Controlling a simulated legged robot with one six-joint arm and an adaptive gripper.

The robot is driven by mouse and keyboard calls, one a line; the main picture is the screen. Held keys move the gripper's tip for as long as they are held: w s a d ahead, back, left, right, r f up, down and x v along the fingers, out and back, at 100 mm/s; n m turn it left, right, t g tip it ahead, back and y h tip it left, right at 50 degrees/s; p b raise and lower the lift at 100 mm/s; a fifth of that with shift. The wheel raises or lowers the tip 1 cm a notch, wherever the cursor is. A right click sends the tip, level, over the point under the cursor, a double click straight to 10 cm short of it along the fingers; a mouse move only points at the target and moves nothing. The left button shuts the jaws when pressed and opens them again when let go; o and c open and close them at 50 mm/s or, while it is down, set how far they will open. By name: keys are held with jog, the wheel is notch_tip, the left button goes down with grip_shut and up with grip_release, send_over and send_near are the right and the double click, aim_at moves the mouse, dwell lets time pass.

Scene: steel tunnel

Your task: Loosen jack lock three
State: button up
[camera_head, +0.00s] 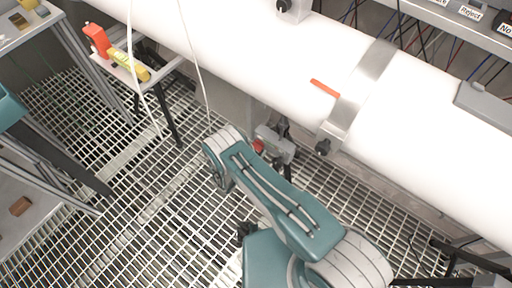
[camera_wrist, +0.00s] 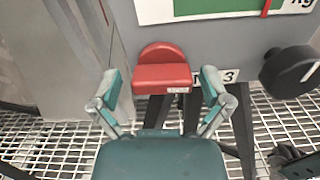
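The red jack lock (camera_wrist: 162,76), with a rounded top and a block-like front, sits on a grey jack body (camera_wrist: 225,42) in the wrist view. A label with the number 3 (camera_wrist: 229,76) is just right of it. My gripper (camera_wrist: 161,82) is open, its teal-tipped fingers one on each side of the lock, with visible gaps. How far the lock is beyond the fingertips I cannot tell. In the head view a small red part (camera_head: 258,146), likely the lock, shows beside the grey jack (camera_head: 275,145), just beyond my arm. My gripper is hidden there.
A black knob (camera_wrist: 291,72) stands right of the label. A gauge panel (camera_wrist: 225,8) with a green field and red line is above. A large white pipe (camera_head: 290,75) with a metal clamp (camera_head: 360,92) runs over the jack. Metal grating (camera_head: 150,215) covers the floor.

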jog(key=v, duration=1.2)
jog(key=shift+a+f, duration=0.1)
dwell(0.4)
